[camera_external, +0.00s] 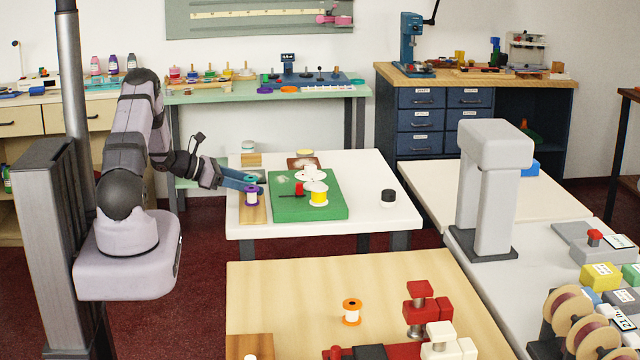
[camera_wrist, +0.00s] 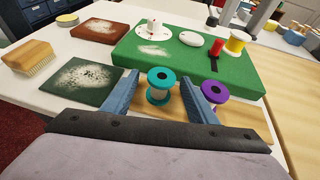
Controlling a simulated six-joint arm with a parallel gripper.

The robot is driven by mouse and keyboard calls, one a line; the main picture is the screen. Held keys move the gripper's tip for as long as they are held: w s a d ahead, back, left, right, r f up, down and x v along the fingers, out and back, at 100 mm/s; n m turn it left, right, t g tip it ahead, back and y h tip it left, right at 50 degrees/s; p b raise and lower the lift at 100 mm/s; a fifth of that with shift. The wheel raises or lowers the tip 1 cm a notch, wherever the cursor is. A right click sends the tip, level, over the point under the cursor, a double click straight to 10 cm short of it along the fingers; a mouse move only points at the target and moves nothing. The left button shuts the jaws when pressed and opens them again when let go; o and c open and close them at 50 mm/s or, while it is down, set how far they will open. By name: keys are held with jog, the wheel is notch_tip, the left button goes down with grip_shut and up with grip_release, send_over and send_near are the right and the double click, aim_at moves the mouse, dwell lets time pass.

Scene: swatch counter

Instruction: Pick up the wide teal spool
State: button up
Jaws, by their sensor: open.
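The teal spool (camera_wrist: 161,80) has teal end discs around a pale middle and stands upright on a wooden board (camera_wrist: 250,118). My gripper (camera_wrist: 158,86) is open, with one blue finger on each side of the teal spool in the wrist view; I cannot tell whether either finger touches it. In the external view my gripper (camera_external: 256,184) reaches in from the left, and its fingers partly hide the teal spool (camera_external: 251,179). A purple spool (camera_wrist: 214,92) stands just outside the right finger in the wrist view; it also shows in the external view (camera_external: 251,197).
A green mat (camera_external: 284,210) lies right beside the board, bearing a yellow spool (camera_external: 318,196), a red item and white pieces. A brush (camera_wrist: 30,58) and powder-marked plates lie left in the wrist view. The white table (camera_external: 375,175) is mostly clear at right.

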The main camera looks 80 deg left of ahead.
aim_at(250, 178)
jog(key=shift+w+f, duration=0.1)
jog(key=shift+w, duration=0.15)
jog(key=shift+c, duration=0.7)
jog(key=c, duration=1)
notch_tip(250, 178, up, 10)
jog(key=shift+r+b, duration=0.1)
jog(key=shift+b, duration=0.7)
